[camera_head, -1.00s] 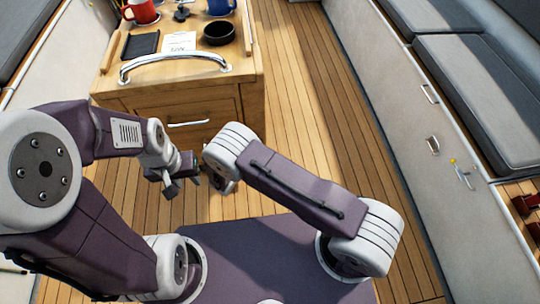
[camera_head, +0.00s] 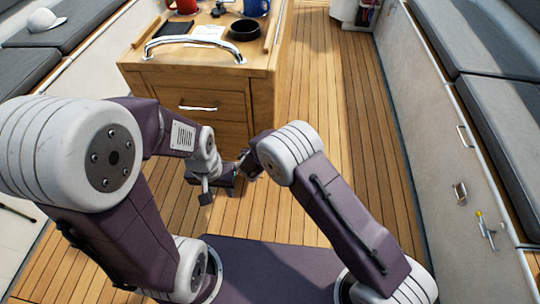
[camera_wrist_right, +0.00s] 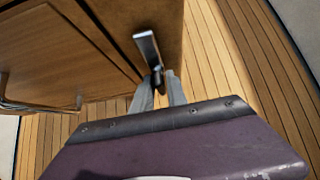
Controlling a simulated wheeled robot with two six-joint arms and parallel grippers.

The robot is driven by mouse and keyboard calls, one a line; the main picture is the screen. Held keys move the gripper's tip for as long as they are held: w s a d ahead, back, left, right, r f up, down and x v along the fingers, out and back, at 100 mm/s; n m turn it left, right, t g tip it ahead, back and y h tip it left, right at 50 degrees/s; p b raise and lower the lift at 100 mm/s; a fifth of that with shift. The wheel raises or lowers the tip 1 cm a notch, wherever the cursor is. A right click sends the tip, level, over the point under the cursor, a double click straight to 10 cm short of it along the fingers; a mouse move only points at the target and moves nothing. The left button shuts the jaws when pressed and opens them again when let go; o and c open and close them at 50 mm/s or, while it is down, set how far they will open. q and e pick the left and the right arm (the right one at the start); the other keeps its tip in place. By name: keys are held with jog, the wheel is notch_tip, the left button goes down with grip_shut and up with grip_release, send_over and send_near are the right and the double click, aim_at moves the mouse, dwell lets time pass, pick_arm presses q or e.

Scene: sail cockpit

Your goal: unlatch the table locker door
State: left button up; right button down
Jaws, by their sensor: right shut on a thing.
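The table locker is a wooden cabinet with a panelled door (camera_head: 215,125), which carries a pale bar handle (camera_head: 198,107). In the right wrist view the door (camera_wrist_right: 60,55) is at the left and looks closed. A metal latch lever (camera_wrist_right: 148,46) sticks out at the cabinet's right edge. My right gripper (camera_wrist_right: 161,92) is shut on the lower part of this latch; its contact is partly hidden. In the head view its fingers are mostly hidden behind its arm. My left gripper (camera_head: 218,190) hangs low in front of the cabinet, open and empty, apart from the door.
The table top holds a black bowl (camera_head: 245,30), a paper (camera_head: 209,32), a dark pad (camera_head: 175,27) and mugs. A chrome rail (camera_head: 195,42) runs along its front edge. Bench seats line both sides. The plank floor (camera_head: 335,110) right of the table is clear.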

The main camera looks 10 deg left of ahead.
pick_arm(q)
jog(key=shift+d+f, duration=0.2)
jog(key=shift+d, duration=0.1)
pick_arm(e)
jog(key=shift+f, duration=0.1)
jog(key=c, duration=1.5)
grip_release()
jog(key=shift+o, duration=0.2)
